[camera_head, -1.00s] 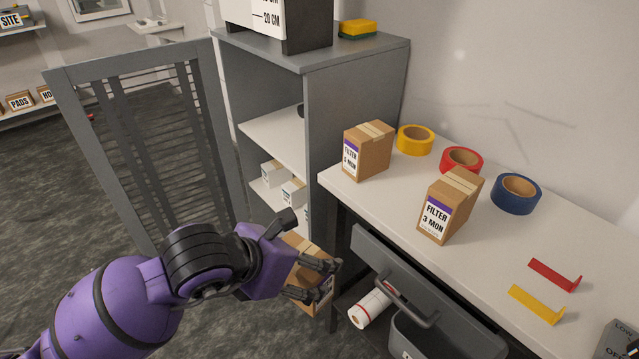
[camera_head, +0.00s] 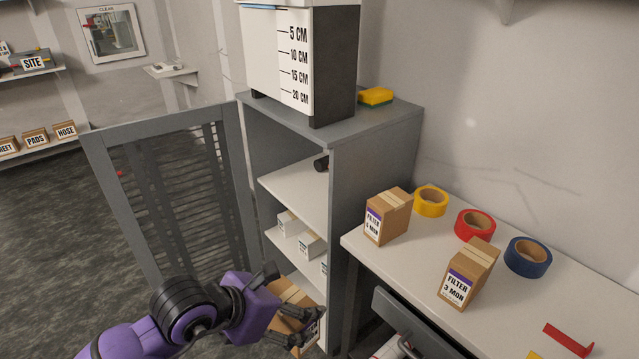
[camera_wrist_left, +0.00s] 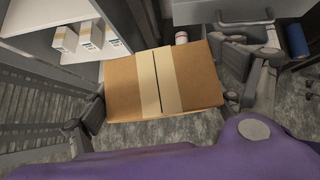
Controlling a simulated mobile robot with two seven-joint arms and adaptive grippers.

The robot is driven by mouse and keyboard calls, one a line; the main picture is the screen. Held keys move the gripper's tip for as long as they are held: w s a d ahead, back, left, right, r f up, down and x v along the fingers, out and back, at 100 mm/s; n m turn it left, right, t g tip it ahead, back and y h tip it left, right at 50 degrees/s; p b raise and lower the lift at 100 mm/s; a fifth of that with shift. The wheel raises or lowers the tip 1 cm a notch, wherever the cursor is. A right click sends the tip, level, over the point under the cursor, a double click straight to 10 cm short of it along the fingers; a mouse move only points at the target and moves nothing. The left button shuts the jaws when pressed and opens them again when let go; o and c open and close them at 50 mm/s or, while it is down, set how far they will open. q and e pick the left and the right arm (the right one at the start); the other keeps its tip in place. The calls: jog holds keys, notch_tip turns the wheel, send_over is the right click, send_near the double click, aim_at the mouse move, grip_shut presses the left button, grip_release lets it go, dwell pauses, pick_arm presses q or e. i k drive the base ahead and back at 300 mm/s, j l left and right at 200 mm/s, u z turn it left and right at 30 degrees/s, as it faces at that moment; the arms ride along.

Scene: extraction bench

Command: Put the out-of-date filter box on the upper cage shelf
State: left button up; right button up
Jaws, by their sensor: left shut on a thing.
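My left gripper (camera_head: 296,325) is shut on a brown cardboard box (camera_head: 286,293) with a tan tape strip, low in front of the cage. In the left wrist view the box (camera_wrist_left: 190,82) fills the middle between the two fingers (camera_wrist_left: 165,112); its label is hidden there. The grey cage (camera_head: 380,170) stands with its slatted door (camera_head: 175,200) swung open to the left. Its upper shelf (camera_head: 295,190) holds a small dark cylinder (camera_head: 321,163) near the right wall. Two other filter boxes, one marked 5 MON (camera_head: 387,216) and one 3 MON (camera_head: 468,274), stand on the bench. My right gripper is not in view.
Small white boxes (camera_head: 311,244) stand on the lower cage shelf (camera_head: 277,240). Yellow (camera_head: 431,201), red (camera_head: 474,225) and blue (camera_head: 527,257) tape rolls lie on the bench (camera_head: 400,262). A drawer (camera_head: 405,325) juts out below. Most of the upper shelf is clear.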

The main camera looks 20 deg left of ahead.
aim_at(326, 209)
jog(key=i+j, duration=0.75)
jog(key=j, duration=0.3)
jog(key=i+j, duration=0.4)
jog(key=i+l, duration=0.25)
jog(key=l, duration=0.15)
